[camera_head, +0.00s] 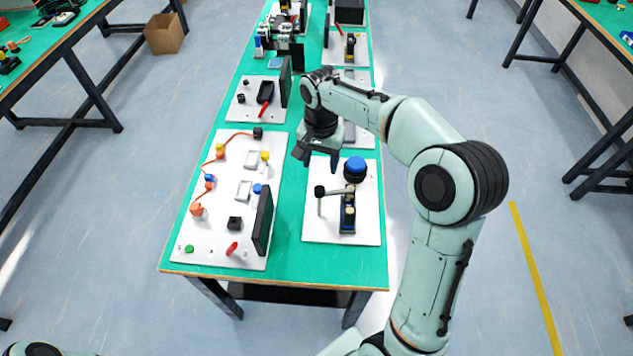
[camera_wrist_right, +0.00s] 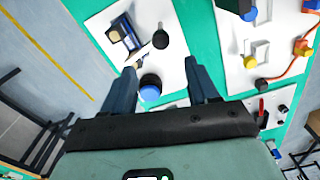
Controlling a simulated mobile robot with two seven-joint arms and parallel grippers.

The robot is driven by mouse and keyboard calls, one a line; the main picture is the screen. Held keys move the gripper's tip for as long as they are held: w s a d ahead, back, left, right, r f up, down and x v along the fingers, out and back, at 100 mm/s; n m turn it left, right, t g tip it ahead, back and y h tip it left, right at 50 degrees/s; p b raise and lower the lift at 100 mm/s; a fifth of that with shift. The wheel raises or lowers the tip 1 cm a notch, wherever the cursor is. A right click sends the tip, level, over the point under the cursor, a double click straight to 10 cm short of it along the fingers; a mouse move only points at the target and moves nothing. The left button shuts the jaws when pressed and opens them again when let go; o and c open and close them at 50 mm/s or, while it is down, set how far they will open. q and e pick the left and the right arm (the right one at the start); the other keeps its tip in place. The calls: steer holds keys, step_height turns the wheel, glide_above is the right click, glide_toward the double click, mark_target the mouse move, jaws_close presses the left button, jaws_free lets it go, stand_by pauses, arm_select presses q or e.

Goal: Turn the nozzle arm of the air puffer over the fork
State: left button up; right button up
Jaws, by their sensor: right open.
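The device that looks like the air puffer stands on a white plate (camera_head: 364,233) at the front right of the green table. A pale horizontal nozzle arm (camera_head: 334,191) runs from a black round knob (camera_head: 319,191) to a dark upright block (camera_head: 348,214). In the right wrist view the knob (camera_wrist_right: 161,38) and the block (camera_wrist_right: 122,32) show beyond the fingertips. A blue-topped black button (camera_head: 355,167) sits behind the block. I cannot tell which part is the fork. My right gripper (camera_head: 320,158) is open and empty, above the plate's back edge, apart from the knob. My left gripper is out of view.
A larger white plate (camera_head: 215,252) on the left carries an orange cable, small blocks and an upright black panel (camera_head: 263,220). More plates with devices stand farther back. A green strip of table between the front plates is clear.

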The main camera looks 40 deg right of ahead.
mark_target(320, 189)
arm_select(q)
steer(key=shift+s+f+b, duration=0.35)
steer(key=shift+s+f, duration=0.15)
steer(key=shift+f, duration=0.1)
arm_select(e)
step_height(320, 189, down, 11)
steer(key=shift+w+r, duration=0.1)
steer(key=shift+r, duration=0.05)
